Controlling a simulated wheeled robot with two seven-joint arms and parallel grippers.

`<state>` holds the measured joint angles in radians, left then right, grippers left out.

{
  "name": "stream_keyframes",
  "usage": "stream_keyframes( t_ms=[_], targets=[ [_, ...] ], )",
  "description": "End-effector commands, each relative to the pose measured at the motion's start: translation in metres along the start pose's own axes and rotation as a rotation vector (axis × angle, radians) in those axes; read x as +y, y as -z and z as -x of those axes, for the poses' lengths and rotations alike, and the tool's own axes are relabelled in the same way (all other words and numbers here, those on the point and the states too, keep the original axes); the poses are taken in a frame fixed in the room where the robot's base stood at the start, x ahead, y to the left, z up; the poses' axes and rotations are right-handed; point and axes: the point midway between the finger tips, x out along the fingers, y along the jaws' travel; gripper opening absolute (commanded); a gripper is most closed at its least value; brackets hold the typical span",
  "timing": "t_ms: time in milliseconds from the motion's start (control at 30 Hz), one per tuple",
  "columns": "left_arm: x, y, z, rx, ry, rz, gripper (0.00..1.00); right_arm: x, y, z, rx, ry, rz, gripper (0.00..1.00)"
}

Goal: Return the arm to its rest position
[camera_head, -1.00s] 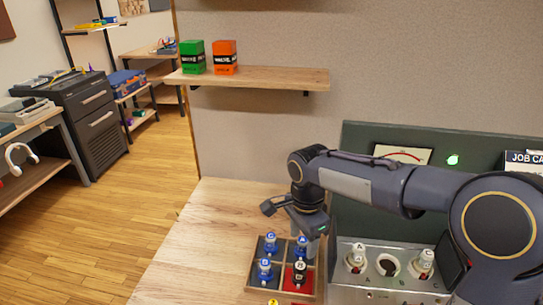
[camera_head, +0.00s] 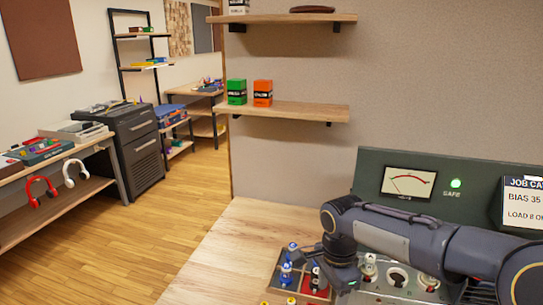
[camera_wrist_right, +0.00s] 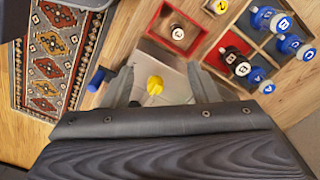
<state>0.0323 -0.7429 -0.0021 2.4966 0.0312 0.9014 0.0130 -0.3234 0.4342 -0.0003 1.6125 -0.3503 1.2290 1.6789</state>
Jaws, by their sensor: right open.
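My right arm (camera_head: 410,240) reaches in from the right in the head view, bent in front of the grey-green panel. Its gripper end (camera_head: 343,275) is low, over the right side of the tray, partly hidden. In the right wrist view my right gripper (camera_wrist_right: 162,85) is open, its two fingers apart and holding nothing. A yellow-topped piece (camera_wrist_right: 155,85) shows between the fingers, below them, apparently untouched. My left gripper is not in view.
A divided tray (camera_head: 275,272) holds blue-topped and dark pieces; it also shows in the right wrist view (camera_wrist_right: 228,22). A socket panel (camera_head: 399,280) and meter (camera_head: 408,182) stand beside it. Shelf (camera_head: 290,111) holds green (camera_head: 237,92) and orange boxes (camera_head: 263,93). Bare wood tabletop (camera_head: 215,255) lies left.

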Motion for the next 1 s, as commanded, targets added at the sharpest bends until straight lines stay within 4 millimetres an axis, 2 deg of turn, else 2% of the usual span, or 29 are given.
stream_keyframes(
  t_ms=[367, 567, 667, 800, 1000],
  targets=[
    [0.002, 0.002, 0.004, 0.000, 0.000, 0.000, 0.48, 0.035, 0.014, 0.024, -0.046, 0.068, 0.134, 0.54],
    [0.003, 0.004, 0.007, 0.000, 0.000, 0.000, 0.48, 0.069, 0.022, 0.040, -0.073, 0.141, 0.266, 0.54],
    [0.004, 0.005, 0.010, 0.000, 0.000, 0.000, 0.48, 0.092, 0.025, 0.049, -0.080, 0.195, 0.353, 0.54],
    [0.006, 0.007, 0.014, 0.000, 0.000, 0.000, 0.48, 0.136, 0.026, 0.060, -0.070, 0.302, 0.517, 0.54],
    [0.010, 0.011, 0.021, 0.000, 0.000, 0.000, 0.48, 0.202, 0.011, 0.060, 0.037, 0.487, 0.807, 0.54]
  ],
)
